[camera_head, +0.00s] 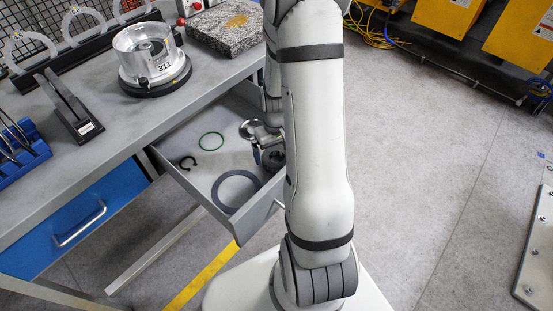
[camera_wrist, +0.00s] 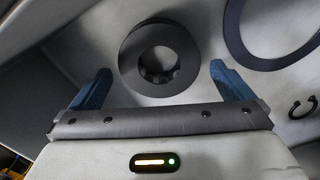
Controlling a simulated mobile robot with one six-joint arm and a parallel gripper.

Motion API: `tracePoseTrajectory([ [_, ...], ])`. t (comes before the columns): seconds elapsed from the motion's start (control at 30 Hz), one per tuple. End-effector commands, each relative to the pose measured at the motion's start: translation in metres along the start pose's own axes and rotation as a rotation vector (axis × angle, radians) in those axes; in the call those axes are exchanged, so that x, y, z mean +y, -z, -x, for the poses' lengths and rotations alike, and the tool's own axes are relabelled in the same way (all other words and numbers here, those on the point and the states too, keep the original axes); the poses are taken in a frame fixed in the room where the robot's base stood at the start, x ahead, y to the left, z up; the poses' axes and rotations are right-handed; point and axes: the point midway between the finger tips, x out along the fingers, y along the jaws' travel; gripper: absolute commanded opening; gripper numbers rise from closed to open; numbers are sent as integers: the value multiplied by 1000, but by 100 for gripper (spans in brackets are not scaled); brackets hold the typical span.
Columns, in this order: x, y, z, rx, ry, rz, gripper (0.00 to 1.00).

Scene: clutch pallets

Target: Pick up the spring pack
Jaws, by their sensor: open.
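The spring pack (camera_wrist: 160,32), which I take to be the thick dark ring with a round central hole, lies on the light floor of the open drawer. In the wrist view my gripper (camera_wrist: 159,72) is open, with one blue finger on each side of the ring and clear space between. The ring sits slightly beyond the fingertips and nothing is held. In the head view a dark ring (camera_head: 276,158) shows beside my wrist at the drawer's right side, partly hidden by my arm.
The drawer (camera_head: 185,190) also holds a large flat ring (camera_head: 218,190), a green ring (camera_head: 201,141) and a black snap ring (camera_head: 183,164). Drawer walls stand close around.

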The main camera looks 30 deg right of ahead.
Motion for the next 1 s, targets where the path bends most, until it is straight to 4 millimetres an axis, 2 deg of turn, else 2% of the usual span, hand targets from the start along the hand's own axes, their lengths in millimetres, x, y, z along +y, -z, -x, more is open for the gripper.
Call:
tracePoseTrajectory([
  [0.1, 0, -1, -17, -4, 1, 0, 100],
  [0.2, 0, 0, -24, -1, 0, 0, 100],
  [0.47, 1, 0, -26, 0, 0, -1, 100],
  [1.0, 1, 0, -25, 0, 0, -2, 56],
])
